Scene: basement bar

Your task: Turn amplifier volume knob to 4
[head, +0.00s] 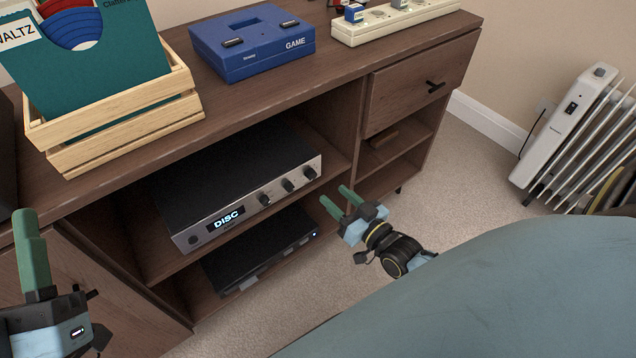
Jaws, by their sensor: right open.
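The amplifier (241,207) sits on the upper open shelf of the cabinet. It has a black top, a silver front and a lit display reading "DISC". Its front has three dark knobs in a row: a left one (264,200), a middle one (287,186) and a right one (310,173). Their markings are too small to read. My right gripper (335,196) is open and empty, in front of and just right of the right knob, apart from it. My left gripper (31,247) is at the lower left, in front of the cabinet door; its fingers overlap in view.
A black player (262,250) lies on the shelf below. The cabinet top (215,110) bears a wooden record crate (125,120), a blue game console (250,42) and a power strip (395,22). A white radiator (565,125) stands at the right. Carpet (480,180) is clear between.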

